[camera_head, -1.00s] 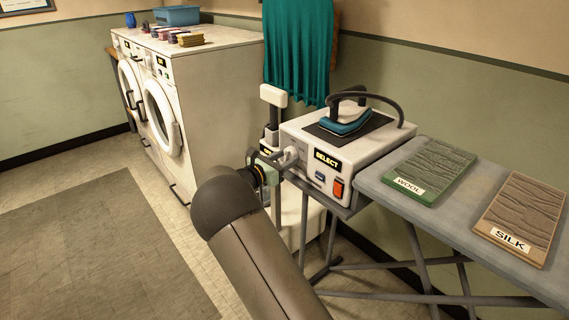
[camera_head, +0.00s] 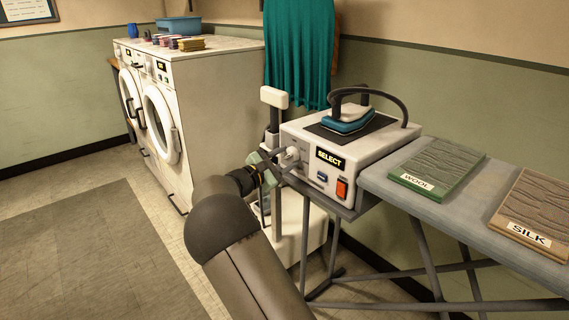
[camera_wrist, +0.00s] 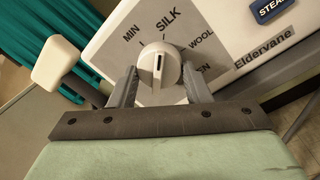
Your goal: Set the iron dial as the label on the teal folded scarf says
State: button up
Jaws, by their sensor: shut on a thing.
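The white iron dial (camera_wrist: 159,65) is on the front of the iron's base unit (camera_head: 335,158). My gripper (camera_wrist: 158,72) has one finger on each side of the dial and is shut on it. The dial's dark pointer mark points up in the wrist view, between MIN and SILK and closer to SILK. WOOL is to its right; a further label below WOOL is partly hidden by a finger. The head view shows the dial (camera_head: 291,153) small beside my gripper (camera_head: 279,162). A green folded cloth (camera_head: 437,168) labelled WOOL lies on the ironing board.
A brown folded cloth (camera_head: 532,205) labelled SILK lies farther right on the board (camera_head: 470,212). The teal-blue iron (camera_head: 350,120) rests on the unit. A red switch (camera_head: 342,189) is right of the dial. A teal cloth (camera_head: 300,50) hangs behind. Washers (camera_head: 215,110) stand left.

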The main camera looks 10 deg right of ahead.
dwell(0.4)
jog(key=o, duration=1)
jog(key=shift+a, duration=0.1)
jog(key=p+v, duration=0.2)
jog(key=v, duration=1.5)
jog(key=shift+s+a, duration=0.1)
jog(key=shift+a, duration=0.1)
